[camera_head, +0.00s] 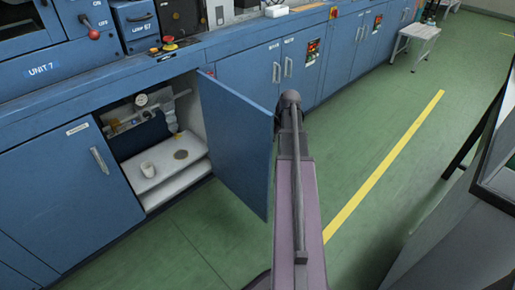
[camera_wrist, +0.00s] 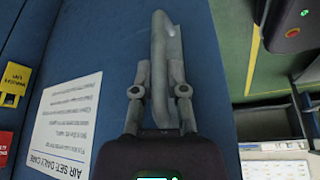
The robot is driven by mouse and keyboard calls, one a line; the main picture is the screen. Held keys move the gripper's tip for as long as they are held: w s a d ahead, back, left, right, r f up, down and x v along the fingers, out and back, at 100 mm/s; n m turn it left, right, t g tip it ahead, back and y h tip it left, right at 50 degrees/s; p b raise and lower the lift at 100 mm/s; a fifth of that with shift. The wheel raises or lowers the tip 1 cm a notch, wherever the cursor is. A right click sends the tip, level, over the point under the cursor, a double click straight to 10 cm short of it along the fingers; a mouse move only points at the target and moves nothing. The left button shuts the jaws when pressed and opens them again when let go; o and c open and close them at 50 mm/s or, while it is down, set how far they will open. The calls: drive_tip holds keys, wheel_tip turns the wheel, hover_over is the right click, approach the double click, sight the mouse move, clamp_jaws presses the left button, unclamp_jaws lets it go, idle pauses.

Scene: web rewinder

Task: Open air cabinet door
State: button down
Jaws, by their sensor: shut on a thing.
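The air cabinet door (camera_head: 238,135) is a blue panel that stands swung wide open, away from the cabinet front. Its outer face fills much of the wrist view (camera_wrist: 105,40), with a grey bar handle (camera_wrist: 158,60) on it. My gripper (camera_wrist: 160,90) is shut on this handle, with one finger on each side of it.
A closed blue door (camera_head: 65,190) is left of the opening. More closed cabinets (camera_head: 340,50) run to the right. A small step stool (camera_head: 415,38) stands at the far right. Green floor with a yellow line (camera_head: 385,165) is clear. A dark-framed unit (camera_head: 490,180) stands at the right edge.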

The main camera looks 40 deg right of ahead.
drive_tip(key=shift+s+d, duration=0.15)
drive_tip(key=shift+d, duration=0.5)
drive_tip(key=c, duration=0.7)
unclamp_jaws()
drive_tip(key=shift+o, duration=0.2)
drive_tip(key=shift+d, duration=0.1)
